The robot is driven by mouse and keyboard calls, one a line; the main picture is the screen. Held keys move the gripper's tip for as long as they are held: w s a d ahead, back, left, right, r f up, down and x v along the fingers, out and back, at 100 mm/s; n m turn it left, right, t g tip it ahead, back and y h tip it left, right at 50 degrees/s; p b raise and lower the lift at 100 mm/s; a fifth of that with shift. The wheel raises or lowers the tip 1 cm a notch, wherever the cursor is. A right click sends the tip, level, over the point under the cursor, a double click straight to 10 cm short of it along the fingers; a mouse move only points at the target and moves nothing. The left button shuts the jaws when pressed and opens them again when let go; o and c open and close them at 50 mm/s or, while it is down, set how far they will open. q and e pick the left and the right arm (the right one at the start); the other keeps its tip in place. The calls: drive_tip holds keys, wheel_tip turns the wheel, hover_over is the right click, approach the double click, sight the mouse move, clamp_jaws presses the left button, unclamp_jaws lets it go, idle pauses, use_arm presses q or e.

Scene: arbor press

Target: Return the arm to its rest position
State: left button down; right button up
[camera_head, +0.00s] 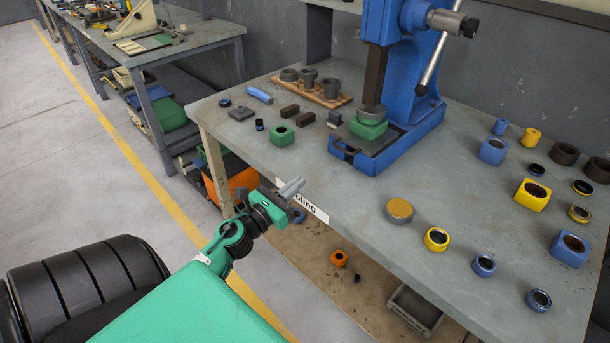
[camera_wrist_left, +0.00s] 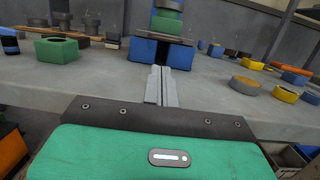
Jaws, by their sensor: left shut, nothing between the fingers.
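My left gripper (camera_head: 291,188) is shut and empty, just off the front edge of the grey workbench (camera_head: 330,222) beside its white label. In the left wrist view its closed fingers (camera_wrist_left: 160,86) point toward the blue arbor press. The press (camera_head: 405,100) stands upright on the bench, its long lever (camera_head: 435,60) slanting down at its right side. A green block (camera_head: 368,127) sits on the press plate under the dark ram, with a grey round piece above it. My right gripper does not show in either view.
Blue and yellow blocks and several rings (camera_head: 534,194) are spread over the right of the bench. A green block (camera_head: 281,135), dark blocks and a wooden holder (camera_head: 313,91) stand left of the press. An orange piece (camera_head: 339,258) lies on the lower shelf. Open floor lies left.

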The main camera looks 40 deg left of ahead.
use_arm(q)
drive_tip(key=shift+s, duration=0.45)
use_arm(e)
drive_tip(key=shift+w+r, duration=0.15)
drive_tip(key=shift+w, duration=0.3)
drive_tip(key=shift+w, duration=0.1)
